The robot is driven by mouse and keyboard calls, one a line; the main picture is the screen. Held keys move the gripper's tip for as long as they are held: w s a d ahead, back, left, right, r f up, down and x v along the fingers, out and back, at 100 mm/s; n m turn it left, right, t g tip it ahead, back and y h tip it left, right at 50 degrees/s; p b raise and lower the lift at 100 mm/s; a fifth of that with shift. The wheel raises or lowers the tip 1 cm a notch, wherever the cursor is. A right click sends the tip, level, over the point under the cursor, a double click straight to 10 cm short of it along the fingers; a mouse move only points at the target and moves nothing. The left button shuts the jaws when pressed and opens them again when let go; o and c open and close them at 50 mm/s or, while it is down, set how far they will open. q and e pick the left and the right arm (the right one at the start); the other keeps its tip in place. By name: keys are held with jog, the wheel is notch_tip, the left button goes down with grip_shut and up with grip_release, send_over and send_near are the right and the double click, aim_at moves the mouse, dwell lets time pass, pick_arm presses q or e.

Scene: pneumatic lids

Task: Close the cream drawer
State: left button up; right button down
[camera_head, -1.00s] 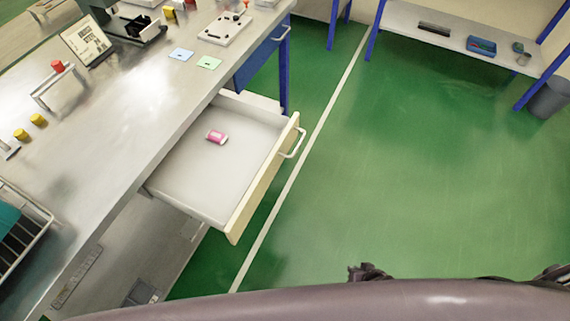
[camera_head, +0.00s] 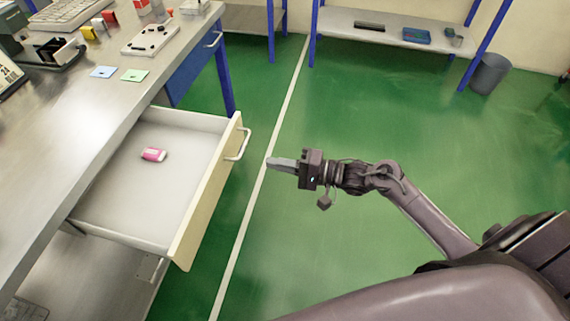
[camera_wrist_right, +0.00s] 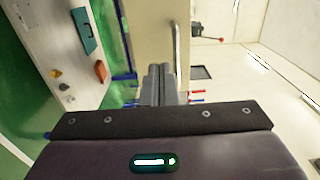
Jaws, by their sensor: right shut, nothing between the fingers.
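The cream drawer (camera_head: 206,190) stands pulled out from under the metal workbench, with a pale handle (camera_head: 238,144) on its front. A pink and white item (camera_head: 153,154) lies inside it. My right gripper (camera_head: 270,162) is shut and empty, to the right of the drawer front, its fingers pointing left towards it with a gap between. In the right wrist view the shut fingers (camera_wrist_right: 159,84) show in front of a cream panel (camera_wrist_right: 154,32) with a metal handle (camera_wrist_right: 176,58) beside it. My left gripper is not in view.
The workbench (camera_head: 95,115) is on the left, with a blue drawer (camera_head: 194,70) beyond the cream one. A shelf (camera_head: 390,35) and a grey bin (camera_head: 489,74) stand at the back. The green floor (camera_head: 370,110) between is clear.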

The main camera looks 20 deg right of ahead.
aim_at(230, 155)
jog(key=x, duration=0.9)
jog(key=shift+w, duration=0.1)
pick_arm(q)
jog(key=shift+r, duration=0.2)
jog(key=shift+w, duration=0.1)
pick_arm(e)
jog(key=shift+a, duration=0.15)
